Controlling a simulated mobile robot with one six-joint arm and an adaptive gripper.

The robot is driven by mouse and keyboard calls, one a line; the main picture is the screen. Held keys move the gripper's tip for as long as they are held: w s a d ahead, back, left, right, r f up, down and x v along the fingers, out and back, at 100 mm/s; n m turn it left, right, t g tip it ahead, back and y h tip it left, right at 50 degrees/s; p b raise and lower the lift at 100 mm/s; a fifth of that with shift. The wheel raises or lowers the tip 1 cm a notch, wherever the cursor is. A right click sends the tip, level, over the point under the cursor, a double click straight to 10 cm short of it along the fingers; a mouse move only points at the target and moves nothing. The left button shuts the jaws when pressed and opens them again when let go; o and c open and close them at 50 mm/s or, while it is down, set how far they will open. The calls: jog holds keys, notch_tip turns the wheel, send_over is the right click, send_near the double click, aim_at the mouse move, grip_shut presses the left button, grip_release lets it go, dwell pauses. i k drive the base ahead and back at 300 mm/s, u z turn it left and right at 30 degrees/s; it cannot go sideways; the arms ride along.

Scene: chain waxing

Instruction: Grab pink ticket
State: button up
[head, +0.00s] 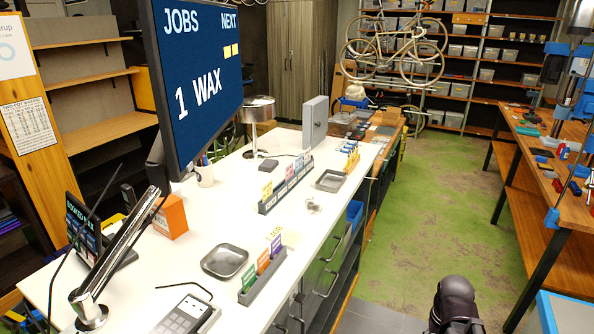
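A small dark rack (264,286) near the counter's front edge holds upright coloured tickets: a green one (249,276), an orange one (263,262) and a purple one (277,245). A longer grey rack (287,186) farther back holds several small tickets, with a yellow one (267,190) at its near end. More yellow tickets (351,157) stand at the far end of the counter. My gripper (456,322) is dark, at the bottom right over the floor, well away from the racks. Its fingers are mostly cut off by the frame.
The white counter (140,283) also bears a grey tray (225,261), a card terminal (186,316), an orange box (171,217) and a large screen (197,75). A wooden workbench (533,150) with tools stands at right. Green floor (430,205) lies clear between them.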

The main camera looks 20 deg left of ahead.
aim_at(288, 169)
jog(key=u, duration=0.25)
jog(key=i, duration=1.2)
jog(key=u, duration=0.55)
